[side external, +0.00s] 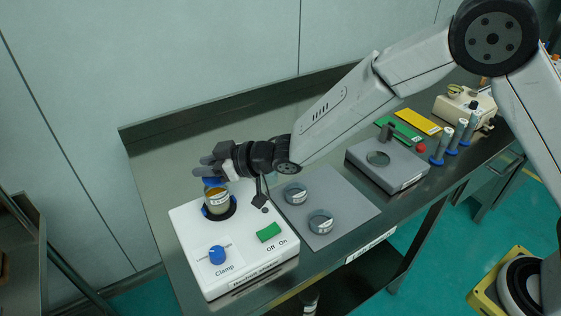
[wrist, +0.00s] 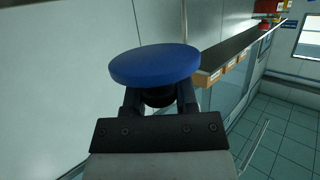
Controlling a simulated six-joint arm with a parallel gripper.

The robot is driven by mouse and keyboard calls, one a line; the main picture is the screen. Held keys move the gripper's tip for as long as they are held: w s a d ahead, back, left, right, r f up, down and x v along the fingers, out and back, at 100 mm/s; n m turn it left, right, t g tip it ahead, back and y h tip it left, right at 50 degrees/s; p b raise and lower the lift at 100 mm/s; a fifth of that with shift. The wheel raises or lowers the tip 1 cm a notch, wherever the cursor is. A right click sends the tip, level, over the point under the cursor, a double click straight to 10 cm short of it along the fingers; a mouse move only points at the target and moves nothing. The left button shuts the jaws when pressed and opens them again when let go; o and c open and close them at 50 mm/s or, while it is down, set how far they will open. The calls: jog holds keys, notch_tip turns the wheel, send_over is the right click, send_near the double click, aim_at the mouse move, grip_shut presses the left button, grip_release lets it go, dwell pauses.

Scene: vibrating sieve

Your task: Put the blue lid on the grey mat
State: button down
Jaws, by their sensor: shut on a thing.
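My gripper (side external: 209,168) is above the white shaker machine at the left end of the bench. It is shut on the blue lid (wrist: 155,64), which fills the upper middle of the wrist view between the fingers. In the side view the lid (side external: 211,181) shows as a blue piece under the fingers, just over the jar (side external: 217,198) in the shaker's round holder. I cannot tell whether lid and jar touch. The grey mat (side external: 345,205) lies to the right of the shaker and bears two round grey sieve parts (side external: 295,193) (side external: 321,222).
The shaker (side external: 200,249) has a blue clamp knob (side external: 217,255) and a green switch (side external: 268,232). A grey scale-like device (side external: 405,172) stands right of the mat. Blue-based tubes (side external: 442,146), green and yellow plates (side external: 417,121) are farther right. The mat's right part is bare.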

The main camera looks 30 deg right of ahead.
aim_at(207, 179)
jog(key=shift+w+a+f, duration=0.15)
jog(key=shift+w+f, duration=0.15)
jog(key=shift+f, duration=0.15)
jog(key=shift+w+f, duration=0.15)
jog(key=shift+f, duration=1.35)
jog(key=shift+f, duration=0.2)
jog(key=shift+c, duration=2)
grip_release()
jog(key=shift+r, duration=0.1)
jog(key=v, duration=0.7)
jog(key=shift+s+d, duration=0.25)
jog(key=shift+d, duration=0.05)
